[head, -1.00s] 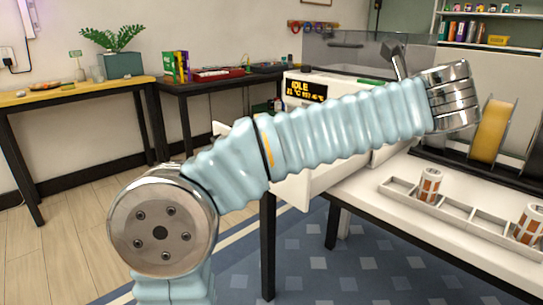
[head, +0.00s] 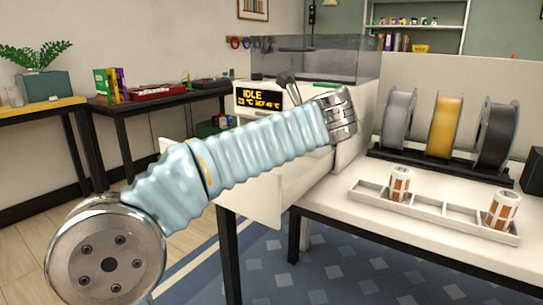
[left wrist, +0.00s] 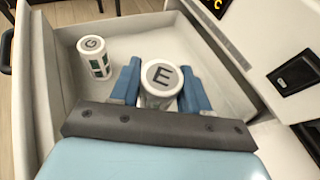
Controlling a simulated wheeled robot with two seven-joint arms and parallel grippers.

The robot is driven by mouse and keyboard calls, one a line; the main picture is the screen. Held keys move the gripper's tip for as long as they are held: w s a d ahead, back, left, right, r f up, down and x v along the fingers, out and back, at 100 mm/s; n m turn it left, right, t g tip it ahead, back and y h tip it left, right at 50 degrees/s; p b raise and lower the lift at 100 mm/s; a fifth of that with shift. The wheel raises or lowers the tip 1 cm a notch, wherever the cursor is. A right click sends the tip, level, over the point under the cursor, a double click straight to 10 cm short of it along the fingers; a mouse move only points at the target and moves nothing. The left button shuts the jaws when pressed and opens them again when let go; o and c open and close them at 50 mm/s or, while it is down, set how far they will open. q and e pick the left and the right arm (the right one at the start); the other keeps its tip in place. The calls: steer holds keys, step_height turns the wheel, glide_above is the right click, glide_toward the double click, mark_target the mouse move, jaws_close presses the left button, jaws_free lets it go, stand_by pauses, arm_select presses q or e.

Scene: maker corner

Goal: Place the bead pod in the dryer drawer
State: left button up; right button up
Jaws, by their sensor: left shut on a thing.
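In the left wrist view, my left gripper (left wrist: 161,68) has its blue fingers on both sides of a white bead pod marked E (left wrist: 162,78) and is shut on it. The pod is upright inside the open dryer drawer (left wrist: 125,42). Its lower part is hidden, so I cannot tell whether it touches the drawer floor. A second white pod marked G (left wrist: 95,58), with green windows, stands in the drawer to the left. In the head view, the white dryer (head: 262,98) reads IDLE, and my left arm hides much of its drawer. My right gripper is not in view.
A white tray (head: 432,218) on the white table holds two pods with orange-brown windows, (head: 400,183) on the left and another (head: 502,210) on the right. Filament spools (head: 444,125) stand on a black rack behind it. Dark tables line the left wall.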

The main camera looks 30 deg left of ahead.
arm_select(q)
steer(key=shift+w+a+f, duration=0.15)
steer(key=shift+a+f, duration=0.1)
steer(key=shift+f, duration=0.15)
steer(key=shift+w+a+f+b, duration=0.15)
steer(key=shift+f+b, duration=0.05)
steer(key=shift+f, duration=0.5)
steer(key=shift+w+a+f+b, duration=0.1)
steer(key=shift+f+b, duration=0.1)
steer(key=shift+f, duration=0.55)
steer(key=shift+w+a+f+b, duration=0.15)
steer(key=shift+f+b, duration=0.05)
steer(key=shift+f, duration=0.5)
steer(key=shift+f, duration=0.2)
steer(key=o, duration=1.1)
steer(key=shift+c, duration=0.2)
steer(key=shift+r, duration=0.15)
steer(key=shift+d+r, duration=0.15)
steer(key=v, duration=1.1)
steer(key=shift+s+d+p, duration=0.15)
steer(key=shift+s+p, duration=0.15)
steer(key=shift+s, duration=0.05)
